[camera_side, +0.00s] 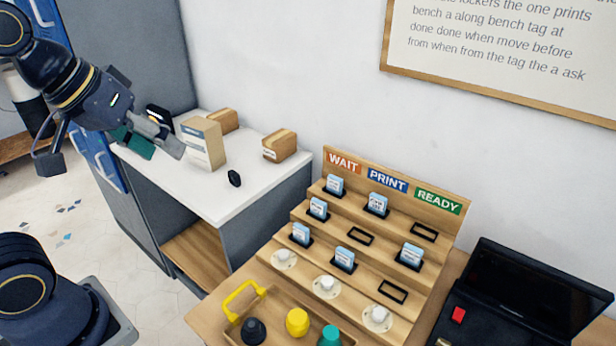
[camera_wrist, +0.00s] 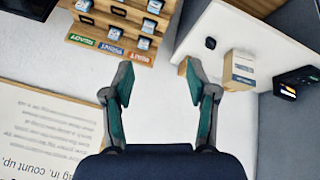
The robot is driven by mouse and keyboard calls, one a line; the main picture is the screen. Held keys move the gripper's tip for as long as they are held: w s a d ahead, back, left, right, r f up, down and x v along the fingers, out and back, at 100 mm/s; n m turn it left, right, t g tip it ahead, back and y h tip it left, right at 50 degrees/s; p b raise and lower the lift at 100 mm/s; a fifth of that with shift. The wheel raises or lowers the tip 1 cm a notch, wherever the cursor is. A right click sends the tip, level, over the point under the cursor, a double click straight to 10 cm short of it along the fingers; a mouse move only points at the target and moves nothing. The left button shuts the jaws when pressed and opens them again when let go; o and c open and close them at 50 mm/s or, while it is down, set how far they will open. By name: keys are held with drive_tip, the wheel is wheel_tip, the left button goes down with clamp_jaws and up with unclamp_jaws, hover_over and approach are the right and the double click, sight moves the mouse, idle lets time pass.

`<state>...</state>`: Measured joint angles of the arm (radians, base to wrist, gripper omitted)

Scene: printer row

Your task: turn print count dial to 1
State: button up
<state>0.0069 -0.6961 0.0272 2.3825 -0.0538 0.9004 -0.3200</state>
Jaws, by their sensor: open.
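A stepped wooden rack (camera_side: 352,218) has WAIT, PRINT and READY labels along its top. Three white dials (camera_side: 326,286) on round plates sit along its lowest step, one at the foot of each column; the middle one is below the PRINT column. Their markings are too small to read, so I cannot tell any setting. My gripper (camera_side: 160,146) is at the upper left in the side view, above the white cabinet and well away from the dials. In the wrist view my gripper (camera_wrist: 158,76) is open, with nothing between the fingers; part of the rack (camera_wrist: 122,25) shows at the top.
The white-topped cabinet (camera_side: 215,208) holds cartons (camera_side: 203,145) and a small black object (camera_side: 234,178). Blue-white cards (camera_side: 344,258) stand in several rack slots. A tray with a yellow handle (camera_side: 240,298) lies in front, and a black machine (camera_side: 515,300) stands right.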

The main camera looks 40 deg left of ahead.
drive_tip(key=w+d+r+n+g+h, duration=0.15)
drive_tip(key=w+n, duration=0.25)
drive_tip(key=w, duration=0.6)
drive_tip(key=n+g+y, duration=0.2)
drive_tip(key=g, duration=0.3)
hover_over(327, 281)
wheel_tip(327, 281, down, 26)
wheel_tip(327, 281, down, 16)
drive_tip(key=shift+r, duration=0.2)
drive_tip(key=shift+m, duration=0.3)
clamp_jaws()
